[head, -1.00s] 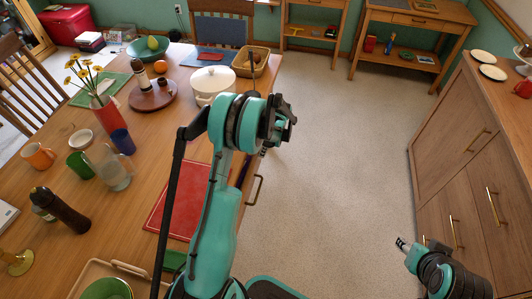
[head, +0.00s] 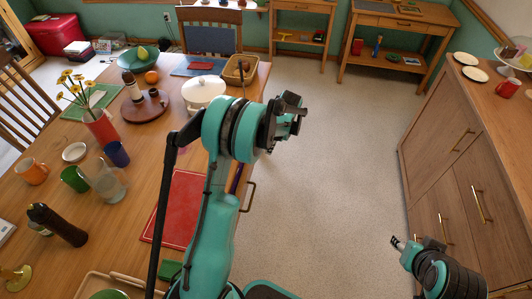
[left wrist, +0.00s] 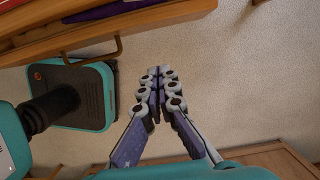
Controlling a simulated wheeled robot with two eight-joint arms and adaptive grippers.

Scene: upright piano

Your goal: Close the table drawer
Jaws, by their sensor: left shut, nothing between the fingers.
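The table drawer juts out from the right side of the wooden table, and its handle (head: 249,197) shows just past my left arm. In the left wrist view the drawer front (left wrist: 150,22) crosses the top, with the bar handle (left wrist: 92,60) below it. Something purple (left wrist: 92,10) lies inside, so the drawer is at least partly open. My left gripper (head: 298,112) is over the floor to the right of the table, apart from the drawer. Its fingers (left wrist: 160,76) are shut and empty. My right gripper (head: 398,242) is low at the right; its fingers are too small to judge.
The table (head: 140,185) holds a red mat (head: 178,210), a white pot (head: 203,92), cups and a dark bottle (head: 58,225). A wooden cabinet (head: 450,175) stands at the right. Open floor (head: 335,170) lies between table and cabinet.

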